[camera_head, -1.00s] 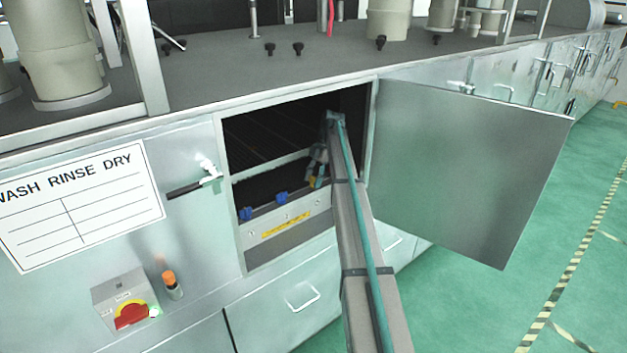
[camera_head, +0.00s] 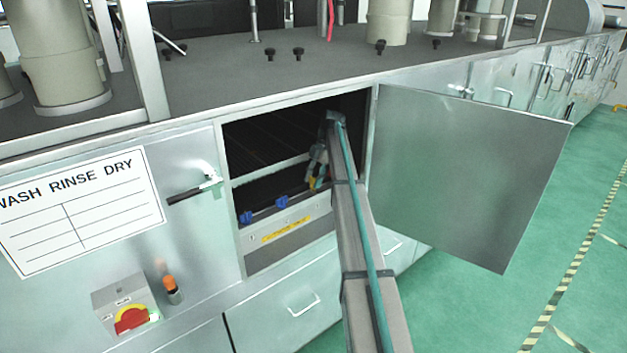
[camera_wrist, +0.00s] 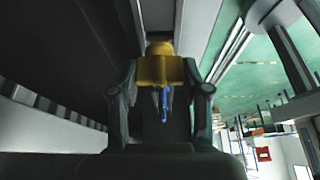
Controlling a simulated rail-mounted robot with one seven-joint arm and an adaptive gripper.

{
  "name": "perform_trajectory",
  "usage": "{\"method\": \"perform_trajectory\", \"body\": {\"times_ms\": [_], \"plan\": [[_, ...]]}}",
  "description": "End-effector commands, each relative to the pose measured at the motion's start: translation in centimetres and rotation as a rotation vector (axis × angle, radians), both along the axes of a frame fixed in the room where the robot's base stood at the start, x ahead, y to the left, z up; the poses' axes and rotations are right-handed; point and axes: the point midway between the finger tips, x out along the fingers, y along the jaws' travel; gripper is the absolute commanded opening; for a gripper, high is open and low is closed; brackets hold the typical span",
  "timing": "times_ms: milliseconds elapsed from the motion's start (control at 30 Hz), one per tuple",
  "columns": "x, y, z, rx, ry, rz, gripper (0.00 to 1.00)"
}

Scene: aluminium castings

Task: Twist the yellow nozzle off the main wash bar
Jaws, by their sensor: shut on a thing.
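The yellow nozzle (camera_wrist: 160,68) sits between the two fingers of my gripper (camera_wrist: 161,78) in the wrist view, and the fingers are closed on its sides. A narrow blue piece (camera_wrist: 165,103) shows just below it; I cannot tell what it belongs to. In the head view my gripper (camera_head: 317,172) is inside the open cabinet bay, near its right side, with a small yellow spot at its tip. A bar with two blue nozzles (camera_head: 281,202) runs across the opening to its left. Whether the yellow nozzle still touches the bar is hidden.
The bay door (camera_head: 465,175) stands open to the right, close to my arm. A rail (camera_head: 270,169) crosses the bay above the bar. A front panel with a yellow label (camera_head: 286,229) lies below. A red rotary switch (camera_head: 131,319) is at lower left.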

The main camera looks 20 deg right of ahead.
Motion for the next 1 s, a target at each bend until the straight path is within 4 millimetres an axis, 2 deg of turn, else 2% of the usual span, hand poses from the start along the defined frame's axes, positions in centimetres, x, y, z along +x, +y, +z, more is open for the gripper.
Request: {"method": "perform_trajectory", "body": {"times_ms": [267, 733, 1000], "plan": [[0.0, 0.0, 0.9, 0.0, 0.0, 0.0, 0.13], [0.0, 0.0, 4.2, 0.0, -0.001, 0.001, 0.13], [0.0, 0.0, 4.5, 0.0, 0.0, 0.0, 0.13]]}}
